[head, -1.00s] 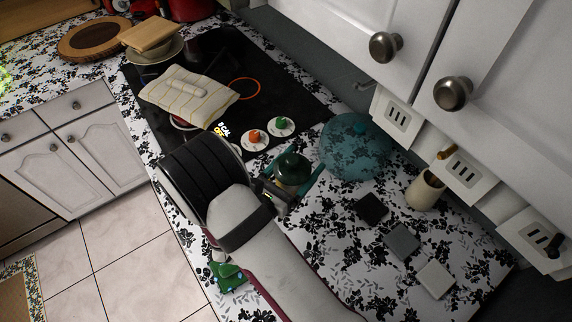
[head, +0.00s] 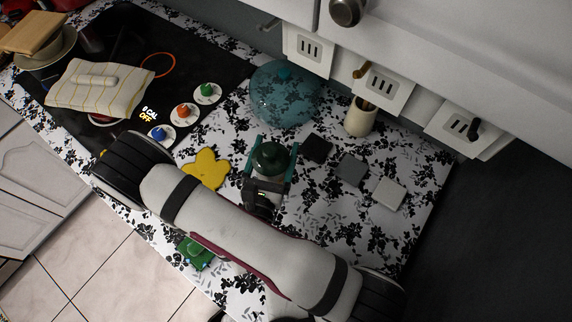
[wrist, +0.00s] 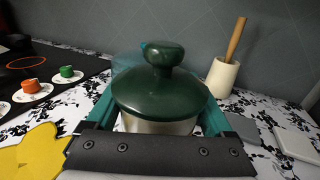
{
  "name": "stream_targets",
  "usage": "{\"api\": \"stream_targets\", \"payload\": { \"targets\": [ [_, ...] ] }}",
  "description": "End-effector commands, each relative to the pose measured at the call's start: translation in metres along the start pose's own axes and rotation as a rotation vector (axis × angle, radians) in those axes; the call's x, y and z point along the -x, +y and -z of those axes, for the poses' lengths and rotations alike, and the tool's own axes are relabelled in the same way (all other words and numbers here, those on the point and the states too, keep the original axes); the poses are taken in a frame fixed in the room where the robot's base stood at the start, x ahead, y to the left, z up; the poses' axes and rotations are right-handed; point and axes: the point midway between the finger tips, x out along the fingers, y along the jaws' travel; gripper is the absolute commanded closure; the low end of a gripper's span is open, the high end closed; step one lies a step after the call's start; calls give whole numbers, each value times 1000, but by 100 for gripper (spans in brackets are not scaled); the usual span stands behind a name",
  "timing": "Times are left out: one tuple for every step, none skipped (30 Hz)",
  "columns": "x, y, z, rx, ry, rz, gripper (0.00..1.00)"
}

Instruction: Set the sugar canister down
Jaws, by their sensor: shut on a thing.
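The sugar canister (head: 270,160) has a dark green lid with a round knob and a pale body. In the wrist view the canister (wrist: 160,95) stands upright between the two teal fingers, and its lower body is hidden behind my gripper's dark bar. My gripper (head: 270,165) is shut on the canister, over the floral counter (head: 305,215) right of the yellow flower-shaped mat. I cannot tell whether the canister's base touches the counter.
A clear teal bowl (head: 285,95) stands behind the canister. Black, grey and pale square tiles (head: 352,170) lie to its right, near a cream utensil pot (head: 360,117). The yellow mat (head: 205,169) and a green object (head: 195,252) lie left. The stove (head: 130,70) has several knobs.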

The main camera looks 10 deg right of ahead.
Motion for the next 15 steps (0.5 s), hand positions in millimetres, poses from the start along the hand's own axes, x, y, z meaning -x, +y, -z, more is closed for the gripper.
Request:
{"api": "stream_targets", "payload": {
  "targets": [
    [0,-1,9,2,0,0,90],
    [0,0,13,0,0,1,90],
    [0,0,18,0,-1,1,90],
    [0,0,22,0,-1,1,90],
    [0,0,27,1,-1,1,90],
    [0,-1,35,2,-1,1,90],
    [0,0,40,0,-1,1,90],
    [0,0,45,1,-1,1,90],
    [0,0,51,0,-1,1,90],
    [0,0,54,-1,-1,1,90],
    [0,0,56,-1,-1,1,90],
    [0,0,58,-2,-1,1,90],
    [0,0,58,-2,-2,1,90],
    [0,0,58,-2,-2,1,90],
    [0,0,58,-3,-2,1,90]
  ]
}}
